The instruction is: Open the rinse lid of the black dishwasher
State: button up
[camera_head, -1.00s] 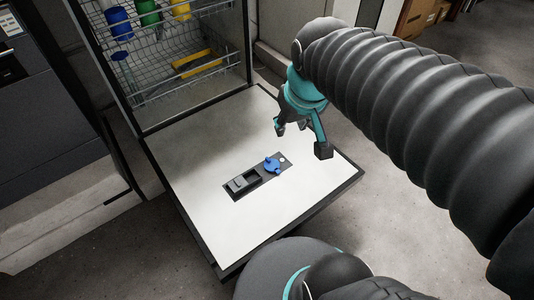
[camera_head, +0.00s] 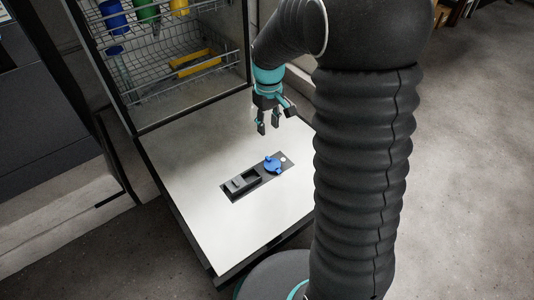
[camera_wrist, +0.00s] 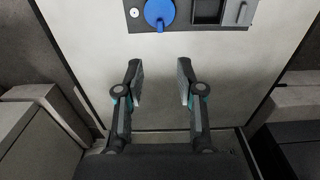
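The dishwasher door (camera_head: 216,215) lies folded down flat, with its pale inner face up. A dark panel set in it carries a round blue cap (camera_head: 273,165) and a dark rectangular compartment with a grey slider or flap (camera_head: 238,183). In the wrist view the blue cap (camera_wrist: 159,12) is at the top centre and the flap (camera_wrist: 238,12) is to its right. I cannot tell which part is the rinse lid. My gripper (camera_head: 268,127) is above the door, behind the cap in the head view. Its two fingers (camera_wrist: 159,82) are apart with nothing between them.
Behind the door is the open dishwasher with wire racks (camera_head: 180,65) holding blue, green and yellow items. A dark cabinet (camera_head: 40,125) stands at the left. The door around the panel is bare. Open floor (camera_head: 460,190) lies to the right.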

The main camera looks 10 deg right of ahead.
aim_at(268, 158)
notch_tip(268, 158, down, 14)
jog(key=shift+r+b, duration=0.1)
jog(key=shift+b, duration=1.15)
grip_shut()
